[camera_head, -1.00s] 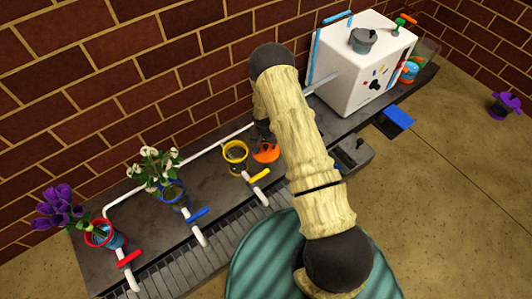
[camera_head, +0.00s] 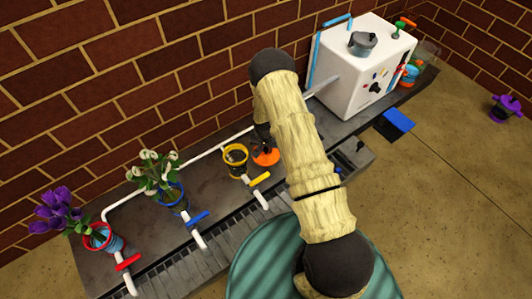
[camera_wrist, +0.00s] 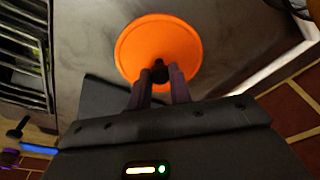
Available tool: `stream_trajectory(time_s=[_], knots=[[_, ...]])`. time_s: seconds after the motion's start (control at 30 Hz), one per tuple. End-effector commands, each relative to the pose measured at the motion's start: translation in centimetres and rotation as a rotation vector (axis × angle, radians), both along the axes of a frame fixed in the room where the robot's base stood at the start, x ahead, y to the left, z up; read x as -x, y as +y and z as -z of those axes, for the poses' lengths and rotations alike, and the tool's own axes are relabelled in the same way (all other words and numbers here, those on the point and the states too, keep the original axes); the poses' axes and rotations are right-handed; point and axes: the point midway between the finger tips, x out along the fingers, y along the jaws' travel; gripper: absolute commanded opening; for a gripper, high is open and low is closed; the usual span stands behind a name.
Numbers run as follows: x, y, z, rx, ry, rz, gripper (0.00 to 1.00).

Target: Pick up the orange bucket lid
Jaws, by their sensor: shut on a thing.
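The orange bucket lid (camera_head: 266,157) is a round flat disc at the dark counter, right of the yellow-rimmed bucket (camera_head: 235,156) in the head view. In the wrist view the lid (camera_wrist: 158,47) fills the upper middle, with a small dark knob near its lower edge. My gripper (camera_wrist: 159,75) is shut on the orange bucket lid, with its fingertips around that knob. In the head view my gripper (camera_head: 264,141) comes down over the lid, partly hidden by my arm. I cannot tell whether the lid touches the counter.
Buckets with purple flowers (camera_head: 60,209) and white flowers (camera_head: 160,177) stand to the left. White pipes with red, blue and yellow valve handles (camera_head: 259,179) run along the counter front. A white machine (camera_head: 352,85) stands at the right.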

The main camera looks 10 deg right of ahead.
Motion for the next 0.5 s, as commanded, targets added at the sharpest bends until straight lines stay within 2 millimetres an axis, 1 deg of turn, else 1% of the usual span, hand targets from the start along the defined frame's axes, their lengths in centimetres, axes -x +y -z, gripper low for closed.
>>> stream_trajectory(time_s=[0.27,0.37,0.5], knots=[[0.0,0.0,-0.3,0.000,0.000,0.000,0.00],[0.0,0.0,-1.1,0.000,-0.001,0.000,0.00],[0.0,0.0,-3.1,0.000,-0.001,0.001,0.00]])
